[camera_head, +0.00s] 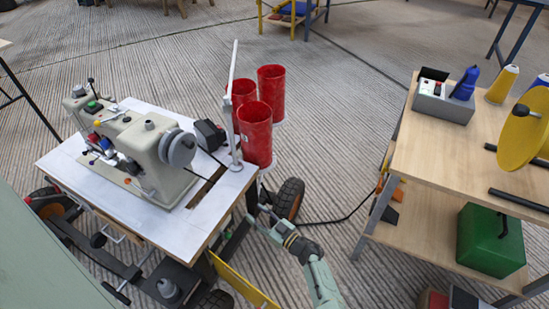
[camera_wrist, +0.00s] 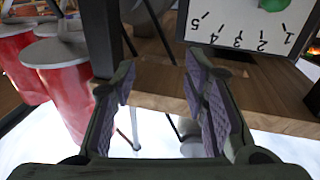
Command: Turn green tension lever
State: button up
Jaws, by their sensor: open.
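A white dial plate (camera_wrist: 245,25) with black numerals, upside down, is at the top right of the wrist view. A green part (camera_wrist: 274,4) sits on it, cut off by the top edge; its full shape is hidden. In the head view a small green knob (camera_head: 93,105) shows on the sewing machine (camera_head: 150,150); I cannot tell whether it is the same part. My gripper (camera_wrist: 158,80) is open and empty, with the dial plate beyond and right of its fingers. In the head view my gripper (camera_head: 262,222) is low, beside the right side of the machine's table.
The white-topped table (camera_head: 195,225) carries the sewing machine. Red cylinders (camera_head: 256,135) and a white upright post (camera_head: 233,100) stand by its right side. A black wheel (camera_head: 289,199) is near my gripper. A wooden workbench (camera_head: 450,150) stands right, across open floor.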

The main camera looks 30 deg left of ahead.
jog(key=w+r+t, duration=0.1)
jog(key=w+r, duration=0.1)
jog(key=w+a+r+t, duration=0.1)
jog(key=w+r, duration=0.1)
jog(key=r, duration=0.1)
jog(key=w+a+r+m+t, duration=0.1)
jog(key=w+r+t, duration=0.1)
jog(key=w, duration=0.1)
jog(key=shift+r, duration=0.25)
jog(key=w+r+m+t+h, duration=0.1)
jog(key=w+r+m+t, duration=0.1)
jog(key=w+r+t, duration=0.2)
jog(key=shift+w+d+r+t, duration=0.15)
jog(key=shift+w+r+t, duration=0.25)
jog(key=shift+w+r, duration=1.65)
jog(key=shift+s+r, duration=0.55)
jog(key=shift+s, duration=0.05)
jog(key=shift+c, duration=0.2)
